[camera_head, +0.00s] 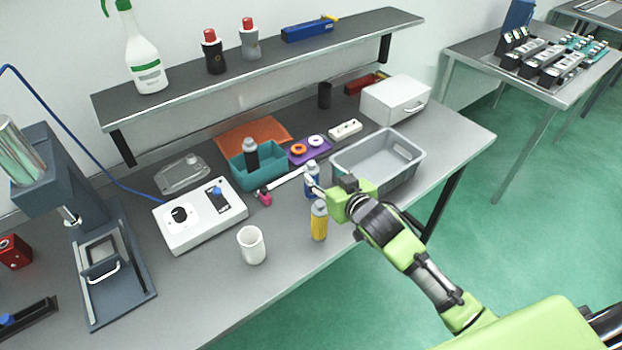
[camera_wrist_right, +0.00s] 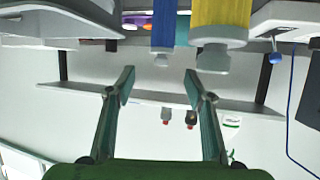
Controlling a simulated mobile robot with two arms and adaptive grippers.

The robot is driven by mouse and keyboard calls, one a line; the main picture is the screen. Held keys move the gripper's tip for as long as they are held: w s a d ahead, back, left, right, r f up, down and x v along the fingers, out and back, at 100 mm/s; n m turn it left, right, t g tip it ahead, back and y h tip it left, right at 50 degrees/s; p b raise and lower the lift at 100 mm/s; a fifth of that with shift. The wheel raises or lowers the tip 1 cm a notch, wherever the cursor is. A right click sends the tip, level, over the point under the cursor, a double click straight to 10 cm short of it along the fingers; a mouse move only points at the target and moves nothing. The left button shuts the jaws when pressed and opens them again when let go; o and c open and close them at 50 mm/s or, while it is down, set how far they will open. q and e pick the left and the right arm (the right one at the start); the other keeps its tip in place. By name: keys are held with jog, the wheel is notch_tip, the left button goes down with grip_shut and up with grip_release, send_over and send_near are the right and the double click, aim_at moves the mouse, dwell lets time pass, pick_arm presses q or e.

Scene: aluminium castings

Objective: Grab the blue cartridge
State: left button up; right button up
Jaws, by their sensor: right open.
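The blue cartridge (camera_head: 310,190) stands upright on the bench with a grey cap, partly hidden behind my right gripper (camera_head: 316,187). In the right wrist view, which is upside down, the blue cartridge (camera_wrist_right: 163,28) shows beyond the gap between the open fingers (camera_wrist_right: 160,80). My right gripper is open and empty, reaching across the bench close to the cartridge; I cannot tell whether it touches. A yellow cartridge (camera_head: 319,223) stands just in front of the blue one and shows beside it in the wrist view (camera_wrist_right: 222,14). My left gripper is not in view.
A grey bin (camera_head: 345,160) stands right of the blue cartridge. A teal box (camera_head: 270,172) with a dark bottle, a purple tray (camera_head: 297,158) with rings and a pink-ended tool (camera_head: 265,197) lie left or behind. A white cup (camera_head: 251,246) stands front left, with clear bench around it.

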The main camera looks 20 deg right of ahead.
aim_at(313, 167)
jog(key=x, duration=0.3)
jog(key=shift+w+f, duration=0.2)
jog(key=shift+w, duration=0.15)
jog(key=shift+w+p, duration=0.2)
jog(key=shift+p, duration=0.15)
jog(key=shift+w+a+p, duration=0.15)
jog(key=shift+w+p, duration=0.15)
jog(key=p+x, duration=0.1)
jog(key=x, duration=0.3)
jog(key=shift+a+f, duration=0.1)
jog(key=shift+f, duration=0.05)
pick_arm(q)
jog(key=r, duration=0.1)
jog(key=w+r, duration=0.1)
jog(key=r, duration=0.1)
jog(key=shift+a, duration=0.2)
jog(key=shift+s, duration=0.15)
pick_arm(e)
grip_shut()
